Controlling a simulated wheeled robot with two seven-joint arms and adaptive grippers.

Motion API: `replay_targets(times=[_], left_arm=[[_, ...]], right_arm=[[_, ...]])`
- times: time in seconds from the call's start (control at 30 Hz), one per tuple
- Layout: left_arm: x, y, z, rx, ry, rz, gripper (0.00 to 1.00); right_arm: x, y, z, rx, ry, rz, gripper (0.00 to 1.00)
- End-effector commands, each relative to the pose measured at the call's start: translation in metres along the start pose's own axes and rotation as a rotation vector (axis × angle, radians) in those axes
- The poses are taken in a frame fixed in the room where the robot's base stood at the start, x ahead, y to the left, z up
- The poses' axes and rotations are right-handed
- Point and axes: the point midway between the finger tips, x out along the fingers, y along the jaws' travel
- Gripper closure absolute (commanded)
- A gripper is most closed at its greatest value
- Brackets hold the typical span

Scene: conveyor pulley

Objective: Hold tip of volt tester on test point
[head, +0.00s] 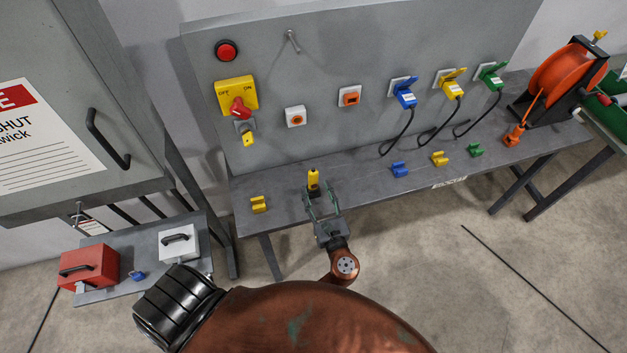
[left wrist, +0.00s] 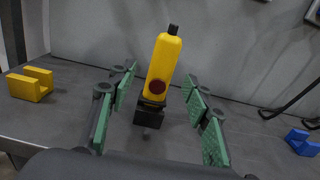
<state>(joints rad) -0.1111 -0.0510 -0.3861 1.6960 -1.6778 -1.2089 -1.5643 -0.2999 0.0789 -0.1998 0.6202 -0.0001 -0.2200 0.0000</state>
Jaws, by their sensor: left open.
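The yellow volt tester (head: 313,180) stands upright in a small black holder (left wrist: 148,116) on the grey bench. In the left wrist view the tester (left wrist: 163,68) shows a dark red round button and a black top end. My left gripper (head: 321,203) is open, its green-padded fingers on either side of the tester with gaps. Its fingers reach toward the tester from the front of the bench. I cannot tell which panel fitting is the test point; two white fittings with orange centres, a left one (head: 295,117) and a right one (head: 349,96), are on the panel.
The grey bench (head: 370,182) carries yellow, blue and green clips. Blue, yellow and green plugs with black cables hang from panel sockets (head: 404,92). A yellow switch with red knob (head: 237,97) is at left, an orange reel (head: 567,75) at right.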

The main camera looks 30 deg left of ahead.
Motion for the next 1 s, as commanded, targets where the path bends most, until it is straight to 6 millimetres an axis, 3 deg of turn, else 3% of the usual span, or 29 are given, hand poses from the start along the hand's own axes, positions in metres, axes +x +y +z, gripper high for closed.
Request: replay_targets(times=[0.33,0.6,1.0], left_arm=[[0.044,-0.002,-0.002,0.0,-0.001,-0.001,0.55],[0.049,-0.002,-0.002,0.0,0.001,-0.002,0.56],[0.048,-0.002,-0.002,-0.001,0.001,-0.002,0.83]], right_arm=[[0.004,-0.002,0.002,0.001,-0.003,-0.002,0.0],[0.004,-0.002,0.002,0.001,-0.003,-0.002,0.0],[0.004,0.002,0.002,-0.001,-0.003,0.002,0.0]])
